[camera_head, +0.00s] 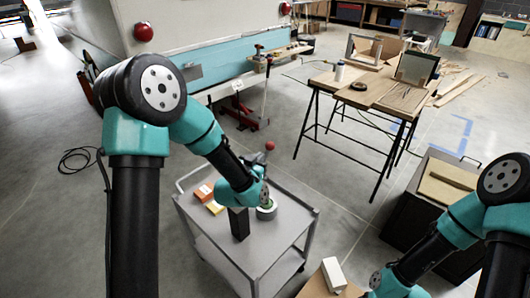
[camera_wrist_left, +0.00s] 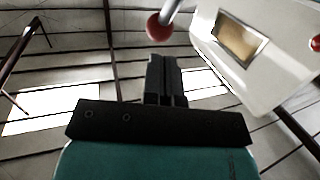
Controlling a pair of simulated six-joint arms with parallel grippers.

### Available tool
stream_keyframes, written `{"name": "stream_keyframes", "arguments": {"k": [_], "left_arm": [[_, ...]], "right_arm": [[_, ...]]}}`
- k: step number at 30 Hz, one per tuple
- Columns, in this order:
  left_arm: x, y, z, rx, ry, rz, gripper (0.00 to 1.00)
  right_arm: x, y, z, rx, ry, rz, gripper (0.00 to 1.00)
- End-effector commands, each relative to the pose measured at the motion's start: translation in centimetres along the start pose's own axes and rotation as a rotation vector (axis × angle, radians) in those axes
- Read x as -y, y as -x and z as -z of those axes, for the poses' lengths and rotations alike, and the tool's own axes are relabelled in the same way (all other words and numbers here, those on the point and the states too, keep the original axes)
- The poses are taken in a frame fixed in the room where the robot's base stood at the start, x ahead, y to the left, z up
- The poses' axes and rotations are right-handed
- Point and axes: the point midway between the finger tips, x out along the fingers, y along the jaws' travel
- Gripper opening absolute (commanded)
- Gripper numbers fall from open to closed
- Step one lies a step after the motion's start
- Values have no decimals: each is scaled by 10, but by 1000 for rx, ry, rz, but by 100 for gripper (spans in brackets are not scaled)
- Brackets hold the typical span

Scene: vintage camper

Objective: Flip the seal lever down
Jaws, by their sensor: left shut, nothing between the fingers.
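The seal lever shows as a red ball knob (camera_head: 270,145) just above and right of my left gripper, over the cart. In the left wrist view the red knob (camera_wrist_left: 158,27) sits on a grey rod, just beyond the fingertips. The rod runs up out of that view. My left gripper (camera_head: 258,159) points upward; its dark fingers (camera_wrist_left: 164,62) are shut and empty. They appear apart from the knob. The lever's base is hidden behind my left arm. My right arm is at the lower right; its fingers do not show.
A grey cart (camera_head: 282,240) carries orange and yellow boxes (camera_head: 208,197), a dark block (camera_head: 239,222) and a green-and-white round item (camera_head: 267,209). A wooden worktable (camera_head: 375,90) stands behind. The camper (camera_head: 205,30) is at the back left. Open floor lies between cart and worktable.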

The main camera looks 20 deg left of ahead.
Motion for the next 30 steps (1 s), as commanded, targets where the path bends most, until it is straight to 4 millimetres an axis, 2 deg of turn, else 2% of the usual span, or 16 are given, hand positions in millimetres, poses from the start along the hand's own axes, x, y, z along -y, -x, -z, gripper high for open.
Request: {"name": "stream_keyframes", "arguments": {"k": [4,10,23,30], "left_arm": [[0,-25,0,-2,0,1,0],[0,-46,0,-1,0,0,0],[0,-50,0,0,0,0,0],[10,-49,-2,18,-5,17,0]], "right_arm": [[0,0,0,0,0,0,64],[0,0,0,0,0,0,64],[0,0,0,0,0,0,64],[0,0,0,0,0,0,64]]}}
